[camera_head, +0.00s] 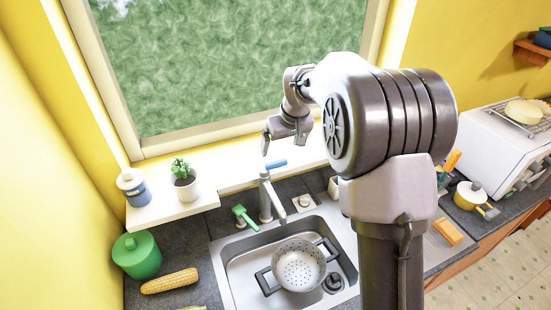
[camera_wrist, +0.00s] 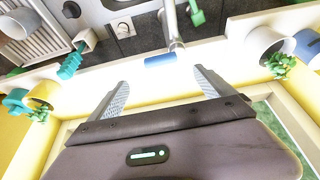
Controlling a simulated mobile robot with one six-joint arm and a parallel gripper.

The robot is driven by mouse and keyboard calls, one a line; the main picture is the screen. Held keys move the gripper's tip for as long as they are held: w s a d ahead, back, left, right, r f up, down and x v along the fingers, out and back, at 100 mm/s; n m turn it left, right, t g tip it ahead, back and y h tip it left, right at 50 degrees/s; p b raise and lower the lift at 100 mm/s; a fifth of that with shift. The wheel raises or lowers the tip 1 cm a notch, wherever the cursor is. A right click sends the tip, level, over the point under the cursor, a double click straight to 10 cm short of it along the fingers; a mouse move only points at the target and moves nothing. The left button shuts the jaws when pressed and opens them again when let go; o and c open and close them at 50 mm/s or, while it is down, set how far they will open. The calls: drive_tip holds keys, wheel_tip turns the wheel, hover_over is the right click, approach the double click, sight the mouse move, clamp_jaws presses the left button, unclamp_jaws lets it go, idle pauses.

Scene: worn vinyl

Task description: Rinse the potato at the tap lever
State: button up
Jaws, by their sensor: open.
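The tap (camera_head: 265,198) stands at the back of the sink, with a blue lever (camera_head: 276,164) on top. In the wrist view, the blue lever (camera_wrist: 160,59) lies just beyond the fingertips, roughly centred between them, with the tap spout (camera_wrist: 171,22) behind it. My gripper (camera_head: 284,147) is above and behind the tap by the window sill. In the wrist view, my gripper (camera_wrist: 160,77) is open with nothing between its fingers. I see no potato in either view. A grey colander (camera_head: 299,267) sits in the sink (camera_head: 240,270) and looks empty; my arm hides part of the sink's right side.
A green brush (camera_head: 244,217) lies left of the tap. A potted plant (camera_head: 184,180) and a blue-and-white jar (camera_head: 133,188) stand on the sill. A green pot (camera_head: 137,255) and a corn cob (camera_head: 170,281) are left of the sink. The window is close behind my gripper.

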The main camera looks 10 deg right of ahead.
sight(276, 161)
drive_tip(key=x, duration=1)
drive_tip(key=shift+w+a+f, duration=0.1)
drive_tip(key=shift+w+f, duration=0.1)
drive_tip(key=shift+f, duration=0.05)
clamp_jaws()
drive_tip(key=shift+w+f+n+b, duration=0.1)
drive_tip(key=shift+w+n+b, duration=0.15)
drive_tip(key=shift+n+b, duration=0.2)
drive_tip(key=shift+w+a+n+y, duration=0.15)
drive_tip(key=shift+n+y, duration=0.15)
drive_tip(key=shift+n, duration=0.3)
drive_tip(key=shift+w+d+n+y, duration=0.1)
drive_tip(key=shift+w+n+y, duration=0.15)
drive_tip(key=shift+n, duration=0.3)
drive_tip(key=shift+a+g, duration=0.1)
drive_tip(key=shift+g, duration=0.2)
unclamp_jaws()
drive_tip(key=shift+s, duration=0.1)
